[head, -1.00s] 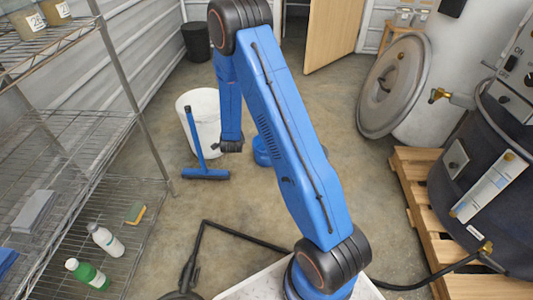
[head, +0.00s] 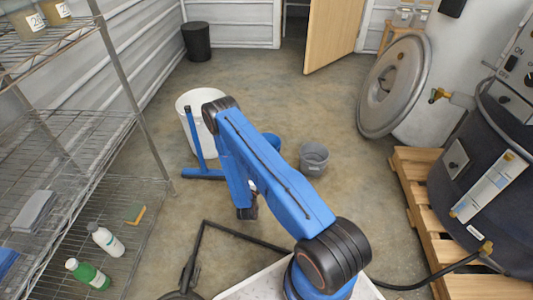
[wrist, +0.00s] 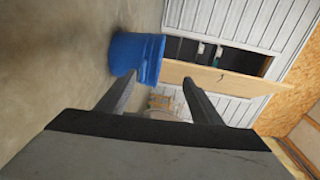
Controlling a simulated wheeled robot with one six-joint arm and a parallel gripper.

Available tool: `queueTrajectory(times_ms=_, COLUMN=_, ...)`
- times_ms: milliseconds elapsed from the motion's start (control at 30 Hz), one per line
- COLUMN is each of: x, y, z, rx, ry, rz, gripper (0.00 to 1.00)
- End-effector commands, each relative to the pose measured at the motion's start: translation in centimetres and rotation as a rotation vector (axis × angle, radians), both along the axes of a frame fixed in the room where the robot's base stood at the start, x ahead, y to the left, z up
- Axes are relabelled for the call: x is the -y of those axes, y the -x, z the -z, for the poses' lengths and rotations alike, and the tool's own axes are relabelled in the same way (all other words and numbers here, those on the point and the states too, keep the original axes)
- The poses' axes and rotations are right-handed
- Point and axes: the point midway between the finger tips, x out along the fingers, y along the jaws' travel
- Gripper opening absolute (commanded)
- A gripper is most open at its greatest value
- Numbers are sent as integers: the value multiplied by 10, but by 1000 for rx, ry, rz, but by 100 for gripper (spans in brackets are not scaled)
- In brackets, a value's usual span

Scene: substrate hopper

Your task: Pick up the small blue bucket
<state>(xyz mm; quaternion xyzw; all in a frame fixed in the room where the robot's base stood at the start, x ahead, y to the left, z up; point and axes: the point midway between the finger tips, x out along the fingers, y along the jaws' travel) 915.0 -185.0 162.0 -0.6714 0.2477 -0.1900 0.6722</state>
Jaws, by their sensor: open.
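The small blue bucket (head: 272,141) stands on the concrete floor in the head view, mostly hidden behind my arm. In the wrist view the blue bucket (wrist: 137,58) appears tilted, as the whole picture is turned. My gripper (wrist: 158,84) is open and empty there, its two dark fingers spread apart. The bucket lies beyond the fingertips, mostly ahead of the left finger and apart from the palm. In the head view my fingers are hidden by the arm.
A grey bucket (head: 314,162) stands right of the blue one. A white bucket (head: 190,100) and a blue floor squeegee (head: 198,150) stand to the left. A wire shelf (head: 85,170) is at left, a wooden pallet (head: 412,180) at right. A black hose (head: 240,234) crosses the near floor.

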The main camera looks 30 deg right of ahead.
Motion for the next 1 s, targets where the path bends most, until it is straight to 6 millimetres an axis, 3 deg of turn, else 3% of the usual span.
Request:
queueTrajectory(times_ms=33, x=1, y=10, z=11, rx=12, ry=6, rz=1, gripper=60)
queueTrajectory(times_ms=200, x=1, y=31, z=27, rx=59, ry=22, rz=-1, gripper=60)
queueTrajectory(times_ms=367, x=3, y=35, z=31, rx=78, ry=26, rz=-2, gripper=60)
queueTrajectory(times_ms=1000, x=64, y=-47, z=31, rx=79, ry=27, rz=0, gripper=60)
